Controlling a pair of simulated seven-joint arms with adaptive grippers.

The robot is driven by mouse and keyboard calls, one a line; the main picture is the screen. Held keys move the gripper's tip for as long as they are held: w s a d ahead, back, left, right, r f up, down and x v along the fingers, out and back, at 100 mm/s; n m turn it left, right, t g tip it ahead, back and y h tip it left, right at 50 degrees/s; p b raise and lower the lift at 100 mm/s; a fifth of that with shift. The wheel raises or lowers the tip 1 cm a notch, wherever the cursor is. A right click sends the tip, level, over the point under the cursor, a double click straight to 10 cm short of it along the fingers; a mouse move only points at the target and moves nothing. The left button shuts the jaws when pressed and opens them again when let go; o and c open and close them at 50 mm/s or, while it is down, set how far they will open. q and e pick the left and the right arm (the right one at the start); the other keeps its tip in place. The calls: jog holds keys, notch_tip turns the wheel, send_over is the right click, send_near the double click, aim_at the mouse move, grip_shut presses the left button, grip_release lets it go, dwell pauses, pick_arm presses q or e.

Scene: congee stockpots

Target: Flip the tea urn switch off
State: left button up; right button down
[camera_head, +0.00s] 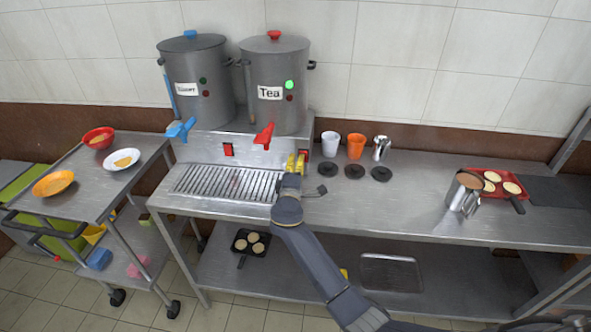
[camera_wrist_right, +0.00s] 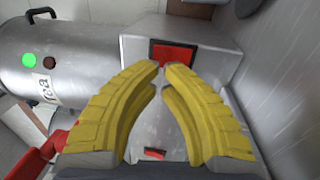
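The tea urn (camera_head: 275,90) is a grey cylinder with a red lid knob, a "Tea" label and a red tap (camera_head: 264,135). Its green light (camera_head: 290,85) is lit; it also shows in the wrist view (camera_wrist_right: 29,60). My right gripper (camera_head: 295,163) is at the front of the metal base, right of the red tap. Its yellow fingers (camera_wrist_right: 162,68) are slightly parted with nothing between them. A red switch (camera_wrist_right: 172,54) in a dark frame lies just beyond the fingertips; contact cannot be told. In the head view the fingers largely cover it. My left gripper is not in view.
A second urn (camera_head: 200,85) with a blue tap (camera_head: 181,130) stands left, above another red switch (camera_head: 228,149). A drip grate (camera_head: 225,182) lies below. A white cup (camera_head: 330,144), an orange cup (camera_head: 356,146) and a metal jug (camera_head: 381,148) stand right.

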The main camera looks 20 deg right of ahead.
jog(key=shift+w+d+r, duration=0.1)
jog(key=shift+w+d, duration=0.15)
jog(key=shift+w, duration=0.35)
jog(key=shift+w+d+r, duration=0.1)
jog(key=shift+w, duration=0.2)
jog(key=shift+w+d+r, duration=0.1)
jog(key=shift+w+r, duration=0.1)
jog(key=shift+w, duration=0.05)
jog(key=shift+w+r, duration=0.1)
jog(key=shift+r, duration=0.1)
dwell(0.4)
jog(key=r+v, duration=0.1)
jog(key=v, duration=1.3)
jog(key=shift+r, duration=0.65)
